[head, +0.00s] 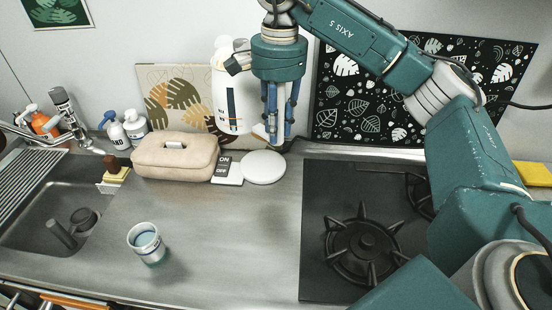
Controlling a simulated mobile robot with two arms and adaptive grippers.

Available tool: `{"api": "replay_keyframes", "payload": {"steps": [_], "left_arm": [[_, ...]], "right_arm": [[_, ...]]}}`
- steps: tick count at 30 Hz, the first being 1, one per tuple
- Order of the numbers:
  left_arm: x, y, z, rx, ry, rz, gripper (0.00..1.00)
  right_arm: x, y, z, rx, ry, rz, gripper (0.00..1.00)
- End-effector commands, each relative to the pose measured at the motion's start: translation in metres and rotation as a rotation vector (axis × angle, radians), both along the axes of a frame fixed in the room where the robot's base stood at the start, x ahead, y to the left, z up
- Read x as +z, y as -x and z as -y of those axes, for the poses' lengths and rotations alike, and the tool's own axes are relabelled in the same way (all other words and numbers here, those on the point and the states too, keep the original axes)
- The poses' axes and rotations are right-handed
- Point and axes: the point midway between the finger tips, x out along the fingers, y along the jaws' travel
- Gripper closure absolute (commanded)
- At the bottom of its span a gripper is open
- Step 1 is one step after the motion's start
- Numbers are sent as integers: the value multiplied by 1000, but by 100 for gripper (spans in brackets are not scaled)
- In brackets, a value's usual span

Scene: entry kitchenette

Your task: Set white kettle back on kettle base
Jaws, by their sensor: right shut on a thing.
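The white kettle (226,100) is held up in the air in front of the back wall, tilted little if at all. My right gripper (268,128) points down just right of the kettle and is shut on it; the exact grip on the handle is partly hidden by the fingers. The round white kettle base (263,168) lies on the counter, below and slightly right of the kettle. The kettle is apart from the base. A white switch panel marked ON and OFF (227,170) lies at the base's left. My left gripper is not in view.
A blue-and-white cup (147,243) stands on the front counter. A black gas hob (360,240) is on the right, the sink (50,220) on the left. Leaf-pattern boards lean at the back. The middle counter is clear.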

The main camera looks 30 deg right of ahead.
Motion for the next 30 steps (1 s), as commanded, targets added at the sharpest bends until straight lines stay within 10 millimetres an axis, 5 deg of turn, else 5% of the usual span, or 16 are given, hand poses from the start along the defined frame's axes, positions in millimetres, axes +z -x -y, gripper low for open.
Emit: {"api": "replay_keyframes", "payload": {"steps": [6, 22, 30], "left_arm": [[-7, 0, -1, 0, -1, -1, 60], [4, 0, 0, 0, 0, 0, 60], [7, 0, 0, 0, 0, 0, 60]], "right_arm": [[-4, -6, 5, -70, 2, 11, 100], [-119, -4, 6, -73, 5, 7, 100], [-149, -6, 5, -73, 3, 12, 100]]}}
